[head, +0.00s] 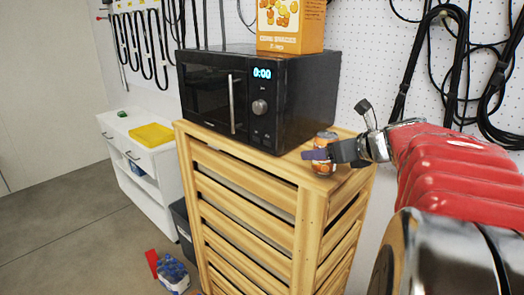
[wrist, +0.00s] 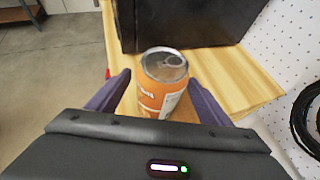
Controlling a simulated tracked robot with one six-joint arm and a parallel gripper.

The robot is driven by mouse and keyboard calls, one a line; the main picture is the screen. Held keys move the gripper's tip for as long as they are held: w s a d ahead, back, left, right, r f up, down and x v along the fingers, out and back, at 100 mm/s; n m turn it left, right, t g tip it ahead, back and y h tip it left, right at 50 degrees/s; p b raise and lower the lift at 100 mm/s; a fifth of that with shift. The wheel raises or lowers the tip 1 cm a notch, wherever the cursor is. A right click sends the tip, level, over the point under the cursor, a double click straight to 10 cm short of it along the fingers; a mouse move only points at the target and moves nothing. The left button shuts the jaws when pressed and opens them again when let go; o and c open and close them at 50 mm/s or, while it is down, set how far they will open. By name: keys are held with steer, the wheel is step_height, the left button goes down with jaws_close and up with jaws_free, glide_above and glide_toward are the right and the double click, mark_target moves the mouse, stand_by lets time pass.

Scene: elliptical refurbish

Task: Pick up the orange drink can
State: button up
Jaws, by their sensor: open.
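The orange drink can (head: 325,158) stands upright on the top of the wooden crate-like cabinet (head: 305,185), near its right end beside the microwave. In the wrist view the can (wrist: 160,97) stands between the two purple fingers of my gripper (wrist: 163,92). The fingers are apart, with a visible gap on each side of the can. In the head view my gripper (head: 325,154) reaches in from the right, and one finger crosses in front of the can. The can's lower end is partly hidden by the gripper body in the wrist view.
A black microwave (head: 285,95) stands on the cabinet just left of the can, with an orange snack box (head: 290,28) on it. A pegboard wall with hanging black cables (head: 447,70) is behind. A white shelf unit (head: 135,150) with a yellow tray (head: 152,135) stands at left.

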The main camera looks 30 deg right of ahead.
mark_target(331, 135)
steer(key=shift+c, duration=0.5)
steer(key=c, duration=1.3)
steer(key=shift+r, duration=0.1)
steer(key=shift+s+r, duration=0.2)
steer(key=shift+r, duration=0.2)
step_height(331, 135, up, 6)
steer(key=shift+f, duration=0.2)
steer(key=shift+s+d+r, duration=0.2)
steer(key=shift+s+r, duration=0.05)
steer(key=shift+r, duration=0.05)
steer(key=s+d, duration=0.3)
steer(key=s, duration=0.6)
steer(key=s+d, duration=0.3)
steer(key=s, duration=0.6)
steer(key=shift+d, duration=0.15)
